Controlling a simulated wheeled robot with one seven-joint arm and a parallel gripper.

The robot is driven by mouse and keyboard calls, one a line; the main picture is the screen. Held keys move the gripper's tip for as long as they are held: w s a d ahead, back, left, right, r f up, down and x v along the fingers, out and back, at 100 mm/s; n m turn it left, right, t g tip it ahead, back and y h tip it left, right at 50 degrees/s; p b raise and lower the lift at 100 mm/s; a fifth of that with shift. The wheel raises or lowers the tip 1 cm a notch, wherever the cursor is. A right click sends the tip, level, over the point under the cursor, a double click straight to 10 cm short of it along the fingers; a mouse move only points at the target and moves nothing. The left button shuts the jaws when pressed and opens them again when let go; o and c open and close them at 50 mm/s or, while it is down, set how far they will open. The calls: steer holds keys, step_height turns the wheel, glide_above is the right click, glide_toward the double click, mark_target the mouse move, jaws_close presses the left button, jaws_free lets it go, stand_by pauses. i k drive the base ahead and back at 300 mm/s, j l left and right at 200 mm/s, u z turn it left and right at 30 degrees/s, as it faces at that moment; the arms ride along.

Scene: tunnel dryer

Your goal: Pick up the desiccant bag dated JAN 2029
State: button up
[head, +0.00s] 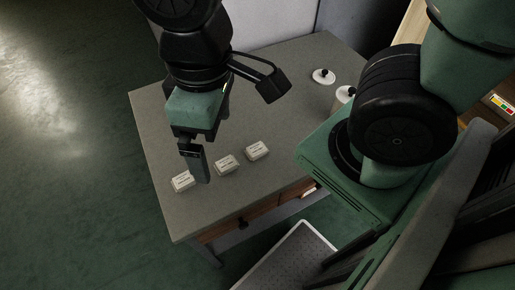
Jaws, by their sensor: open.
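Three small pale bags lie in a slanting row on the grey table in the head view: a left bag (183,181), a middle bag (227,163) and a right bag (257,150). Each has dark print on top, too small to read, so I cannot tell which is dated JAN 2029. My gripper (198,172) points down over the table, between the left and middle bags as seen here, closer to the left one. It is open with no bag in it. I see it nearly edge-on, and its height above the table is unclear.
The grey table (165,125) has free room left of and behind the bags. Two white lids with black knobs (323,76) (345,93) are at its right side. A drawer with a dark knob (243,223) faces front. A grey tray-like surface with a white rim (300,226) is below.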

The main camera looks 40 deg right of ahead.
mark_target(182, 181)
steer(key=z, duration=0.25)
steer(key=j+z, duration=0.35)
steer(key=j, duration=0.15)
steer(key=k+j+z, duration=0.15)
steer(key=j+z, duration=0.2)
steer(key=k+j, duration=0.1)
steer(key=j, duration=0.3)
steer(key=k+j, duration=0.1)
steer(key=j, duration=0.3)
steer(key=k+j+z, duration=0.1)
steer(key=j, duration=0.25)
steer(key=k+j, duration=0.15)
steer(key=j, duration=0.25)
steer(key=k+j+z, duration=0.1)
steer(key=j, duration=0.3)
steer(key=k+j, duration=0.15)
steer(key=j, duration=0.2)
